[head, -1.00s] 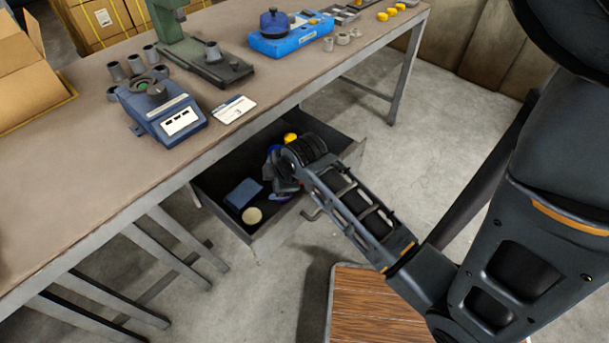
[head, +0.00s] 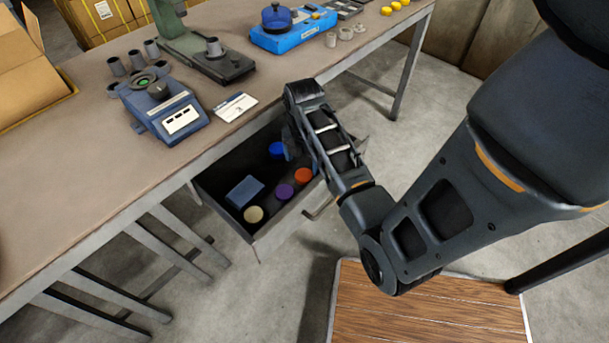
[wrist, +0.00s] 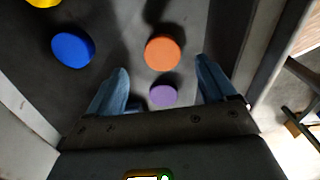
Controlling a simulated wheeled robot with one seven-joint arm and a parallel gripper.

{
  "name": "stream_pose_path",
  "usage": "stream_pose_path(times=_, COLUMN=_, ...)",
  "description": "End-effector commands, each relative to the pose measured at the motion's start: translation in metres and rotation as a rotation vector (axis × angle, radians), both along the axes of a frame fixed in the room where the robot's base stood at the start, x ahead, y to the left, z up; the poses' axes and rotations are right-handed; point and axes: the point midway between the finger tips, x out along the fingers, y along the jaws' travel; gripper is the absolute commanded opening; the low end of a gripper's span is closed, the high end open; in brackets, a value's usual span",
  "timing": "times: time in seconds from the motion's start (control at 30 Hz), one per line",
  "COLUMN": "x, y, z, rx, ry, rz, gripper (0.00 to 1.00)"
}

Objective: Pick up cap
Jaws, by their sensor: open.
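Several round caps lie in the open drawer (head: 265,236). In the head view I see a blue cap (head: 277,150), an orange cap (head: 303,175), a purple cap (head: 285,191) and a cream cap (head: 254,214). In the wrist view the orange cap (wrist: 163,53) and purple cap (wrist: 163,95) lie between the lines of my gripper's open fingers (wrist: 160,82). The fingers hold nothing. The blue cap (wrist: 73,49) is left of them, and part of a yellow cap (wrist: 42,2) shows at the top edge. My arm hides part of the drawer in the head view.
A blue box (head: 244,191) lies in the drawer near the cream cap. The drawer's walls surround the caps closely. The workbench (head: 80,190) stands above it with devices on top. A wooden platform (head: 420,305) is on the floor in front.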

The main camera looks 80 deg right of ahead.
Motion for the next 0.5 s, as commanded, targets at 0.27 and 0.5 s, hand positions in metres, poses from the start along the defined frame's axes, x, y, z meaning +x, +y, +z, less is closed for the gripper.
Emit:
stream_pose_path(times=0.27, x=-0.004, y=0.001, z=-0.039, rx=0.001, ry=0.000, rz=-0.003, gripper=0.84)
stream_pose_path(times=0.5, x=-0.003, y=0.002, z=-0.050, rx=-0.002, ry=-0.001, rz=-0.002, gripper=0.84)
